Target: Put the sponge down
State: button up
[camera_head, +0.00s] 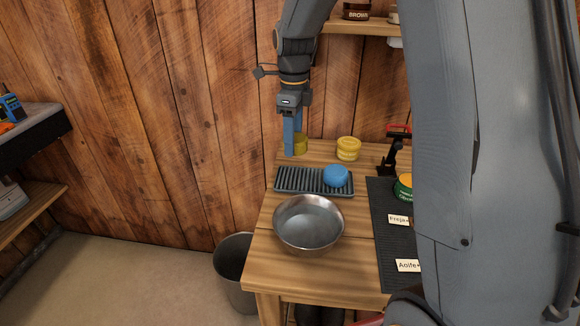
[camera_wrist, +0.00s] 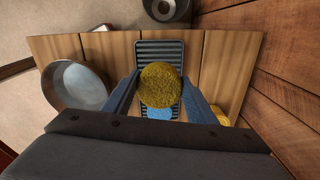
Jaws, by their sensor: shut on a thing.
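A round yellow sponge (camera_wrist: 160,85) is held between the blue fingers of my gripper (camera_wrist: 162,97) in the wrist view. In the head view the sponge (camera_head: 300,144) shows partly behind the fingers of my gripper (camera_head: 292,140). My gripper is shut on it and points down at the back left of the wooden table (camera_head: 262,240), close to the wall. A dark ribbed rack (camera_head: 297,180) lies on the table and shows below the sponge in the wrist view (camera_wrist: 160,48). How high the sponge is above the surface is hard to tell.
A round blue thing (camera_head: 336,175) sits on the rack's right part. A yellow round stack (camera_head: 348,149) stands behind it. A metal bowl (camera_head: 308,223) is in front, and a dark mat (camera_head: 385,215) with labels and a tin (camera_head: 403,187) is right. A bucket (camera_head: 234,275) stands on the floor.

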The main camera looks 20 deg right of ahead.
aim_at(293, 178)
notch_tip(293, 178, down, 10)
jog(key=shift+r+p, duration=0.2)
jog(key=shift+p, duration=0.85)
jog(key=shift+f, duration=0.1)
jog(key=o, duration=1)
notch_tip(293, 178, up, 12)
jog(key=b, duration=0.3)
grip_shut()
